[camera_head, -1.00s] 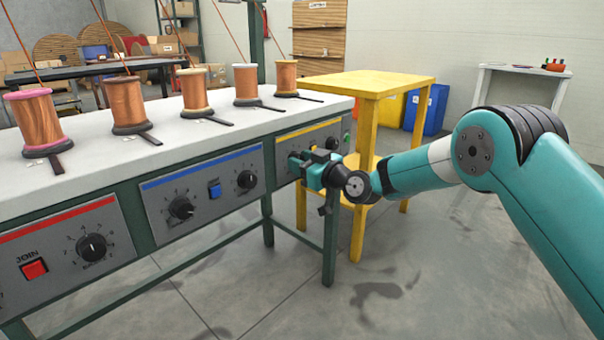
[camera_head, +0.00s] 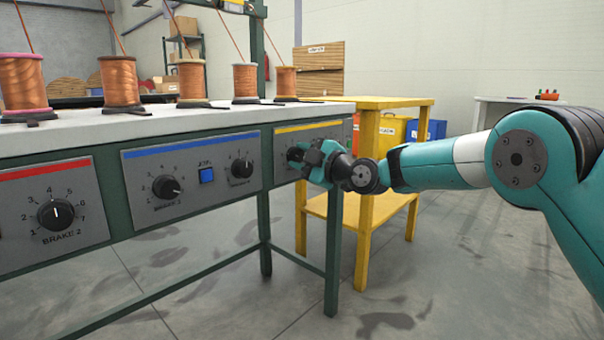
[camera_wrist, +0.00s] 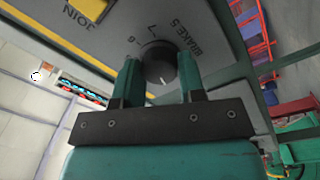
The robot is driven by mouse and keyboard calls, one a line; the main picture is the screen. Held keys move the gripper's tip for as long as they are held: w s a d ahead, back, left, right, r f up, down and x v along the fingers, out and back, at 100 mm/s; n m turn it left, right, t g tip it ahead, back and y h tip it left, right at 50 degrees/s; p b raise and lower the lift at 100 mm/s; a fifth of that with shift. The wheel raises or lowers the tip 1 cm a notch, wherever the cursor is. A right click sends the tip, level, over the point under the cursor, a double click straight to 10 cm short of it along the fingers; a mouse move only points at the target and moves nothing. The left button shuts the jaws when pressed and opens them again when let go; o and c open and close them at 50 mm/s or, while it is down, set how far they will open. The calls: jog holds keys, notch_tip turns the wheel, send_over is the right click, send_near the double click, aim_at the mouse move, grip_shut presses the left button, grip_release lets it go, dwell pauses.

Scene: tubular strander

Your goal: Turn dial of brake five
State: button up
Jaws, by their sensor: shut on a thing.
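The dial of brake five (camera_wrist: 160,64) is a black round knob on a grey panel, beside the printed label BRAKE 5, in the wrist view. My gripper (camera_wrist: 159,75) has one finger on each side of the knob and is shut on it. A 7 and part of the scale show beside the knob. In the head view, my gripper (camera_head: 303,156) is at the yellow-striped panel (camera_head: 325,131) at the right end of the bench and hides most of the dial.
The blue-striped panel (camera_head: 215,190) and red-striped panel (camera_head: 85,215) with other dials lie to the left. Copper spools stand on the white bench top (camera_head: 170,125). A yellow table (camera_head: 390,102) stands close behind my wrist. The floor in front is open.

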jog(key=shift+n+b, duration=0.8)
jog(key=shift+n, duration=0.1)
jog(key=o, duration=0.9)
jog(key=shift+d, duration=0.1)
jog(key=p+v, duration=0.2)
jog(key=v, duration=1.5)
jog(key=shift+d, duration=0.25)
